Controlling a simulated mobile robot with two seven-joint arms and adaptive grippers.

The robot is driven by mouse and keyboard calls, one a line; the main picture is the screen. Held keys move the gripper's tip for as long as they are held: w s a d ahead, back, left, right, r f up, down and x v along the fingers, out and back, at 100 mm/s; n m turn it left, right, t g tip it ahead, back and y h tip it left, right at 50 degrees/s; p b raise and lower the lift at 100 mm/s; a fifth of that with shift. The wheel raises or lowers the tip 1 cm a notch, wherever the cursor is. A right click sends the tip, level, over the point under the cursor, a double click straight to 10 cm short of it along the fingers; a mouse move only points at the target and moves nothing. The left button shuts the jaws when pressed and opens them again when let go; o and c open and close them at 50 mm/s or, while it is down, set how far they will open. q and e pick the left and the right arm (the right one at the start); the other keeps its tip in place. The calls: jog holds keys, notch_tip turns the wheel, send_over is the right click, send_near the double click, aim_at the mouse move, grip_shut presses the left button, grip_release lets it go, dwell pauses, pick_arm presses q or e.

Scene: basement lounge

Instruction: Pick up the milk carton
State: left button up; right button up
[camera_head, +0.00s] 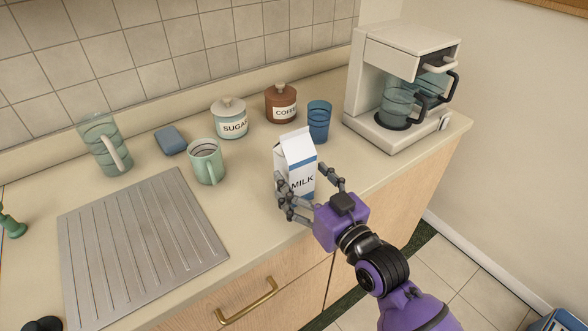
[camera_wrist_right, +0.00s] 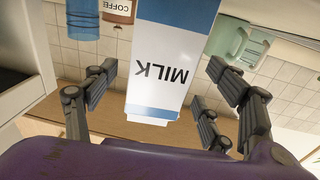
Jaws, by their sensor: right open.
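The milk carton (camera_head: 296,158) is white with a blue band and the word MILK. It stands upright near the front edge of the counter. My right gripper (camera_head: 311,188) is open at the carton, with fingers on both sides of its lower part. In the right wrist view the carton (camera_wrist_right: 172,62) appears upside down between the spread fingers, with gaps visible on both sides. The right gripper (camera_wrist_right: 165,105) holds nothing. My left gripper is not in view.
A blue cup (camera_head: 318,122) stands just behind the carton. A coffee maker (camera_head: 395,90) is to the right. A green mug (camera_head: 206,162), sugar jar (camera_head: 229,119), coffee jar (camera_head: 281,104), blue sponge (camera_head: 171,140) and glass pitcher (camera_head: 104,145) stand left and behind. A ribbed metal drainboard (camera_head: 140,245) is at left.

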jog(key=x, duration=0.4)
jog(key=shift+w+f, duration=0.1)
jog(key=c, duration=1.4)
